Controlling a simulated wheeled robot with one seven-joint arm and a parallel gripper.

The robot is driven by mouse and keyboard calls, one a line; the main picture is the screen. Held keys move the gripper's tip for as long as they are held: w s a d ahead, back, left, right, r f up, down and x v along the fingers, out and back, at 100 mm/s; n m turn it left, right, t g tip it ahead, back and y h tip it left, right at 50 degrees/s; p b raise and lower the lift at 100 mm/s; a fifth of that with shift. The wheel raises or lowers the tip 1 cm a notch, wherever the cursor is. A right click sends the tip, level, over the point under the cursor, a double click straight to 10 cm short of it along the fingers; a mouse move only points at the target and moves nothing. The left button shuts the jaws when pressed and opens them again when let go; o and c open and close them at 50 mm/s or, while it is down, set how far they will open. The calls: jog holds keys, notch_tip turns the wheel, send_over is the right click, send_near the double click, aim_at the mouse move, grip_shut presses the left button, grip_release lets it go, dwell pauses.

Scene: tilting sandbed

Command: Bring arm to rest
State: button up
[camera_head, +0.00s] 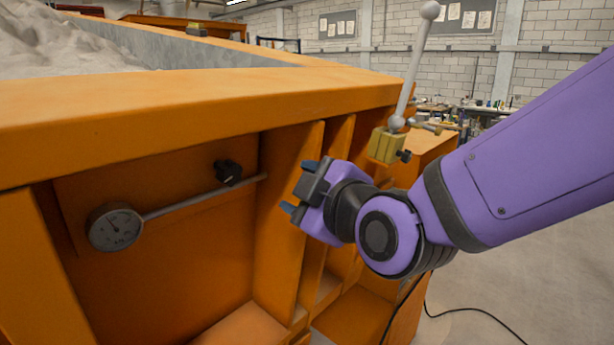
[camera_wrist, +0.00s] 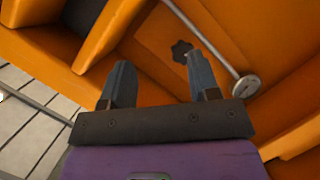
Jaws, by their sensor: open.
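My gripper (camera_head: 308,188) is at the end of my purple arm, in front of the orange sandbed's ribbed side (camera_head: 285,215). It is empty, and its two fingers stand apart. In the wrist view my gripper (camera_wrist: 163,85) shows both blue-grey fingers pointing toward the orange panel. A black knob (camera_head: 228,172) on the recessed panel lies left of the gripper and apart from it in the head view. The knob also shows beyond the fingers in the wrist view (camera_wrist: 181,50).
A round dial gauge (camera_head: 115,227) with a grey rod is on the panel at left. A lever with ball ends (camera_head: 411,75) rises from a yellow block (camera_head: 386,146) behind my wrist. The sandbed's rim (camera_head: 200,98) overhangs the panel. Open floor (camera_head: 540,270) lies at right, with a black cable.

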jog(key=w+d+m+g+h, duration=0.1)
jog(key=d+m+g+h, duration=0.2)
jog(key=d, duration=0.7)
jog(key=s+d+m+g+h, duration=0.2)
jog(key=s+d+m, duration=0.5)
jog(key=d, duration=0.4)
jog(key=s+d+m+g+h, duration=0.3)
jog(key=s+d+m, duration=0.4)
jog(key=d, duration=0.4)
jog(key=shift+d+f+h, duration=0.15)
jog(key=shift+f+h, duration=0.3)
jog(key=shift+h, duration=0.25)
